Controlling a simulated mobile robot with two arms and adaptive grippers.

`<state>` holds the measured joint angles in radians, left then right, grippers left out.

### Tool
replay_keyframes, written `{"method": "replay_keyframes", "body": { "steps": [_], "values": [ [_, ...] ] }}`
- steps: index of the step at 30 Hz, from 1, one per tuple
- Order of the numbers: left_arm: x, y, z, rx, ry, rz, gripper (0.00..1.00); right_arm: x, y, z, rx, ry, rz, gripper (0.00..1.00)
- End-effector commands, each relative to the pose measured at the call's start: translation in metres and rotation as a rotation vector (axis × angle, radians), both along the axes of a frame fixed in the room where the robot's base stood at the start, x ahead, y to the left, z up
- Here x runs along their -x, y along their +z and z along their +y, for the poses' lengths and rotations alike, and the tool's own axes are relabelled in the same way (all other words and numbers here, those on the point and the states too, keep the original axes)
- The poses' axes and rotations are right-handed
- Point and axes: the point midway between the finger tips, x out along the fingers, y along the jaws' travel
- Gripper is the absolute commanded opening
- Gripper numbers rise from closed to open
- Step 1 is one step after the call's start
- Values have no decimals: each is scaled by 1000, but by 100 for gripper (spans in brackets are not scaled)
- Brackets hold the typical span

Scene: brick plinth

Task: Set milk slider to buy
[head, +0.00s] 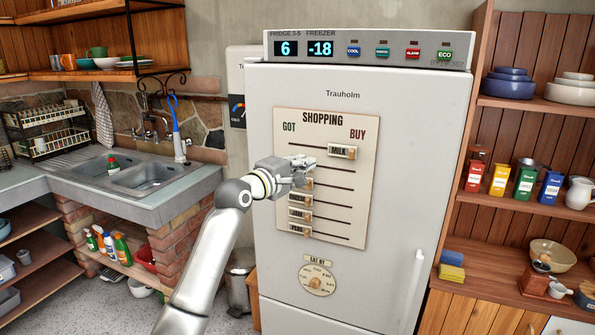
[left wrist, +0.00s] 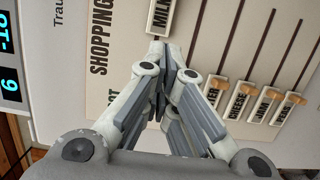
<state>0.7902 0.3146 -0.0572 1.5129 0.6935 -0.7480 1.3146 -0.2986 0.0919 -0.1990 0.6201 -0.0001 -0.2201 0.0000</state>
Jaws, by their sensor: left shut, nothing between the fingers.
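The shopping board (head: 357,220) is on the fridge door, with GOT at its left and BUY at its right. The milk slider (head: 342,151) is on the top track, near the right end under BUY. It also shows in the left wrist view (left wrist: 161,17), at the top edge and partly cut off. My left gripper (head: 309,164) is shut and empty in front of the board, left of and slightly below the milk slider. In the left wrist view the fingertips (left wrist: 166,48) appear close to the slider's end; I cannot tell whether they touch it.
Several other sliders, one of them the cheese slider (left wrist: 237,100), sit at the GOT end of the lower tracks. An EAT BY dial (head: 318,281) is below the board. The fridge handle (head: 413,290) is at the lower right. A sink (head: 140,176) stands left.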

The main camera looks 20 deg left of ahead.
Motion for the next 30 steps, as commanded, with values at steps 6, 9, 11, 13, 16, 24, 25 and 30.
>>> {"method": "replay_keyframes", "body": {
  "steps": [6,9,11,13,16,24,25,30],
  "values": [
    [16,-1,4,1,-1,0,0,1,-7,9,-10,-3,1,70],
    [19,0,5,0,-1,-1,0,2,-8,13,-15,-5,2,70],
    [19,0,5,1,-1,-1,0,2,-8,15,-17,-5,3,70],
    [19,0,5,1,-1,0,0,2,-7,16,-19,-5,3,70],
    [19,0,5,1,-1,0,0,2,-7,16,-19,-5,3,70],
    [18,-2,5,-1,-1,3,0,2,-8,13,-15,-4,2,70],
    [18,-5,5,-4,1,6,0,2,-8,12,-14,-3,2,70],
    [8,-72,9,-78,27,77,0,2,-11,8,-10,-1,2,70]
  ]
}}
